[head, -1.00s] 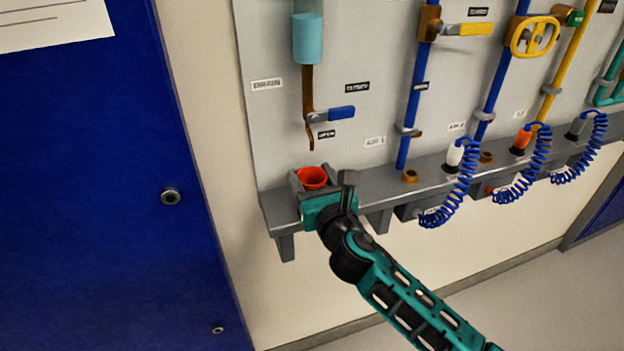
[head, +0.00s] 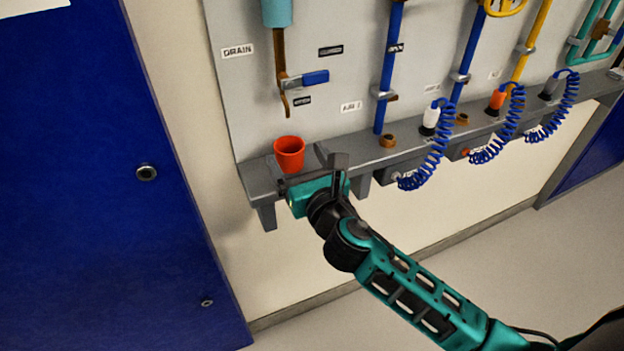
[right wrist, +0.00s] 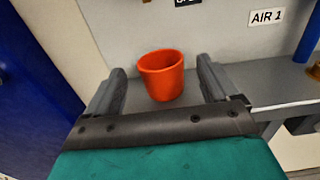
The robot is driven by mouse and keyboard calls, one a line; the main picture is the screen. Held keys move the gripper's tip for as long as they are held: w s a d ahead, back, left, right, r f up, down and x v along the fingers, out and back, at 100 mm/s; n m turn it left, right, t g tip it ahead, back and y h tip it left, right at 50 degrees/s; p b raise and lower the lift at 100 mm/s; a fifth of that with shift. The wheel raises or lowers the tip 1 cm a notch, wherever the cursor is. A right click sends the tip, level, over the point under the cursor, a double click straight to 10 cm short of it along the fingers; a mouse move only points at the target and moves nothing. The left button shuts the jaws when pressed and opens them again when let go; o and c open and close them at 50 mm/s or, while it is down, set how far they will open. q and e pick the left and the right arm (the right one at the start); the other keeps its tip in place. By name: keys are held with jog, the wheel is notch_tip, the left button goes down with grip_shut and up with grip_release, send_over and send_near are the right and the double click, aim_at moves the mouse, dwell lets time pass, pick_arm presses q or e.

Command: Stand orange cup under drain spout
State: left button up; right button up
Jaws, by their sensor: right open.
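The orange cup (head: 290,154) stands upright on the grey ledge, below the brown drain spout (head: 286,104) that hangs down under the DRAIN label. The cup also shows in the right wrist view (right wrist: 162,75). A clear gap lies between the spout tip and the cup's rim. My right gripper (head: 300,170) is open in front of the cup, its fingers apart. In the right wrist view the cup stands beyond and between the two fingers (right wrist: 163,88), touching neither as far as I can see. My left gripper is not in view.
The grey ledge (head: 350,161) runs along the wall panel. A blue-handled valve (head: 314,77) sits beside the spout. Right of it are blue pipes (head: 388,80) and several coiled blue hoses (head: 430,158). A blue door (head: 70,200) is at left.

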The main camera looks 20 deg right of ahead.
jog(key=s, duration=0.7)
jog(key=s+f+m+g, duration=0.2)
jog(key=s+f+m, duration=0.2)
jog(key=f+m, duration=0.3)
jog(key=s+d+f+m+g+y, duration=0.1)
jog(key=s+f+m, duration=0.3)
jog(key=m, duration=1.1)
jog(key=s+f+m+g, duration=0.4)
jog(key=f+m, duration=0.6)
jog(key=m, duration=0.2)
jog(key=shift+s+d, duration=0.2)
jog(key=shift+d, duration=0.1)
jog(key=shift+c, duration=0.2)
